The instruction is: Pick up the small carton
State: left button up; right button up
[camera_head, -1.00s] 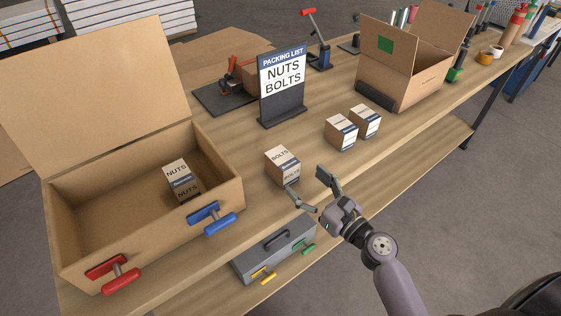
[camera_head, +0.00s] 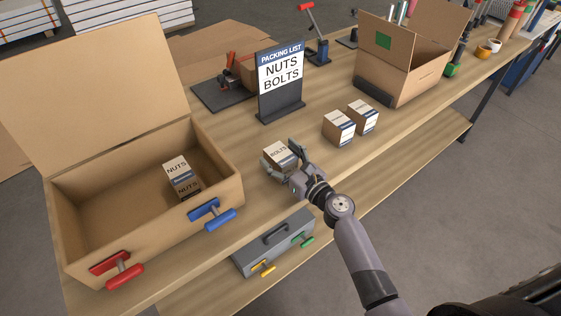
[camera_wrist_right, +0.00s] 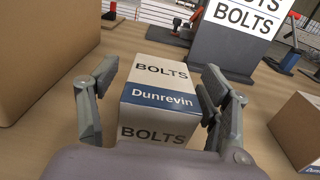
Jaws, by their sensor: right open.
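The small carton (camera_head: 279,155), marked BOLTS, stands on the wooden workbench near its front edge. It also shows in the right wrist view (camera_wrist_right: 160,98), with a white body and a blue band. My right gripper (camera_head: 283,160) is at the carton, its fingers open on either side of it. In the right wrist view the open fingers (camera_wrist_right: 157,92) flank the carton; the right finger is very close to it and the left one stands a little apart. Part of the carton's near side is hidden by the gripper in the head view. My left gripper is out of view.
A large open box (camera_head: 75,240) on the left holds a NUTS carton (camera_head: 182,174). A packing list sign (camera_head: 281,82) reads NUTS, BOLTS. Two more small cartons (camera_head: 339,127) stand to the right. A grey toolbox (camera_head: 272,243) sits on the lower shelf.

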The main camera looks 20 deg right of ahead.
jog(key=c, duration=1.5)
jog(key=shift+r, duration=0.2)
